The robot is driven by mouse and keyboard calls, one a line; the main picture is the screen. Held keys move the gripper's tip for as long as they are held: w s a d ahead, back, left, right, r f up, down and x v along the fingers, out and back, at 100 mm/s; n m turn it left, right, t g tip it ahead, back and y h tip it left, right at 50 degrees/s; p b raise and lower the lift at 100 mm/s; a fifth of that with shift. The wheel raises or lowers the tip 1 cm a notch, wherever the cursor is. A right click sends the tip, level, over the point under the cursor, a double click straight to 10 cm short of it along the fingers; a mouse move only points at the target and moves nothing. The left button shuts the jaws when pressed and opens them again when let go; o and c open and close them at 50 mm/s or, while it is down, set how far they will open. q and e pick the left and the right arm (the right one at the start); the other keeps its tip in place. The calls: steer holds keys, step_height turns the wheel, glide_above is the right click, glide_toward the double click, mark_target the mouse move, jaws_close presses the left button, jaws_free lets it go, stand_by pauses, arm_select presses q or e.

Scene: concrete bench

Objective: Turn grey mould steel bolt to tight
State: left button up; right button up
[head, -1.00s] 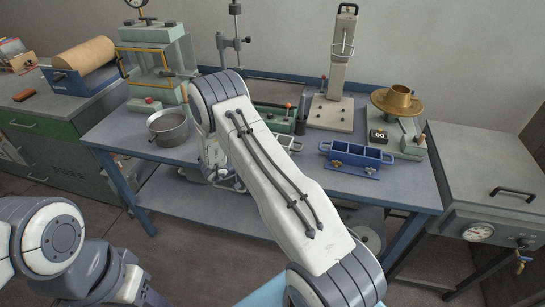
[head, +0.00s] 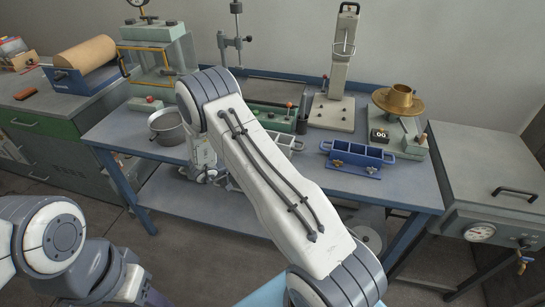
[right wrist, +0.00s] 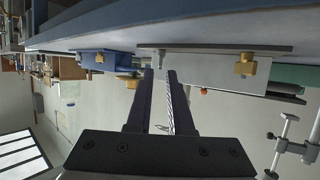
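The grey mould (head: 289,141) sits on the bench, mostly hidden behind my right arm in the head view. The right wrist view is turned over, with the bench along the top. There the grey mould (right wrist: 205,68) shows with a brass wing fastener (right wrist: 246,65) on its right part. Its steel bolt (right wrist: 161,59) is at its left end, in line with the gap between my right fingertips. My right gripper (right wrist: 161,73) is open, with a narrow gap; I cannot tell whether it touches the bolt. My left gripper is out of view; only its arm shows lower left.
A metal pot (head: 168,128) is at the bench's left. A green device (head: 265,118) lies behind the grey mould, and a brass funnel stand (head: 398,100) is at the right.

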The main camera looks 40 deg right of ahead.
steer(key=v, duration=0.7)
steer(key=shift+r, duration=0.1)
